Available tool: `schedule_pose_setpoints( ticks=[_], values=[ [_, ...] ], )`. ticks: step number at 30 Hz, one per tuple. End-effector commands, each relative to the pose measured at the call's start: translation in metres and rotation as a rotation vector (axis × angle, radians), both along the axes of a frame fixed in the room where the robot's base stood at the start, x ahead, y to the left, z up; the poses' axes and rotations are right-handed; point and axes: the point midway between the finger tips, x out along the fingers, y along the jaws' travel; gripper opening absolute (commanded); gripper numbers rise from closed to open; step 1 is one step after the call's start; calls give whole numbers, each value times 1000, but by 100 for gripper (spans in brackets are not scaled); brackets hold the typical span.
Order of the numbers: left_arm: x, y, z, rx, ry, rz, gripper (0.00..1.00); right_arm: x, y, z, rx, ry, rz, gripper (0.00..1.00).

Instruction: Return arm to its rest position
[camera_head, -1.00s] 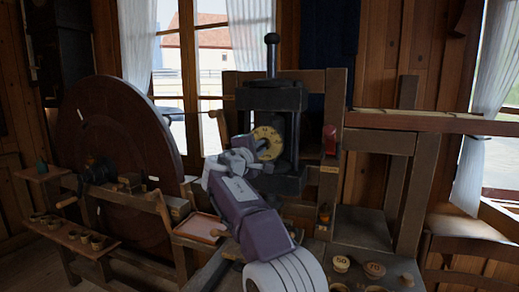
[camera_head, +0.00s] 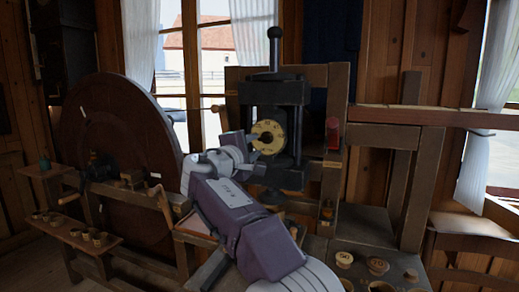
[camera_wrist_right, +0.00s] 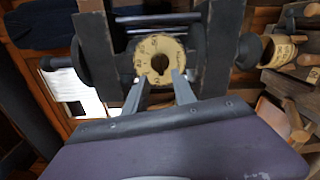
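My right arm (camera_head: 240,225), purple and grey, reaches up from the lower right in the head view. Its gripper (camera_head: 252,165) is in front of the black press (camera_head: 274,92), just lower left of a pale yellow numbered ring (camera_head: 268,137). In the right wrist view the gripper (camera_wrist_right: 158,79) is open, its two grey fingers apart with nothing between them. The ring (camera_wrist_right: 145,48) with its dark central hole lies straight ahead beyond the fingertips. The ring sits on the press. My left gripper is not in view.
A large dark wheel (camera_head: 118,125) stands at the left, with shelves of small cups (camera_head: 72,232) before it. Numbered spools (camera_head: 378,266) stand on the bench at lower right. A red object (camera_head: 332,132) is mounted right of the press. A wooden rail (camera_head: 430,117) runs right.

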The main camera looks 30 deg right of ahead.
Motion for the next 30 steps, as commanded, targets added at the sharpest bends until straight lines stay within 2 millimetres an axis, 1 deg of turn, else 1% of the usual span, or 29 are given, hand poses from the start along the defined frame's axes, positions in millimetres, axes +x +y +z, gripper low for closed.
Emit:
schedule_pose_setpoints(
  ticks=[1, 5, 19, 20, 23, 24, 25, 26, 27, 29, 30],
  values=[
    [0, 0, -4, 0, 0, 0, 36, -4, 7, -2, 0, 0, 3, 32],
    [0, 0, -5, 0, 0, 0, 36, -12, 14, -1, 1, 1, 1, 32],
    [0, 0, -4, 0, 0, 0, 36, -13, 15, 1, 0, 1, -1, 32],
    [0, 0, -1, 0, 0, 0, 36, -13, 13, 3, 0, 0, -4, 32],
    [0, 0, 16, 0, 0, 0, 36, -22, 2, 28, 3, -16, -26, 32],
    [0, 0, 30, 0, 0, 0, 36, -27, -7, 36, 2, 4, -43, 32],
    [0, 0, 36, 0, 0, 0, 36, -29, -13, 25, 16, 45, -51, 32],
    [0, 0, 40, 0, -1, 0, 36, -30, -16, 9, 42, 91, -53, 32],
    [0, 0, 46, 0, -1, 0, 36, -31, -18, -17, 89, 155, -45, 32],
    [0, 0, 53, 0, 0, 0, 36, -36, -18, -58, 172, 239, -33, 32],
    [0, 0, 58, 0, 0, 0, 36, -41, -15, -86, 236, 289, -25, 32]
  ],
)
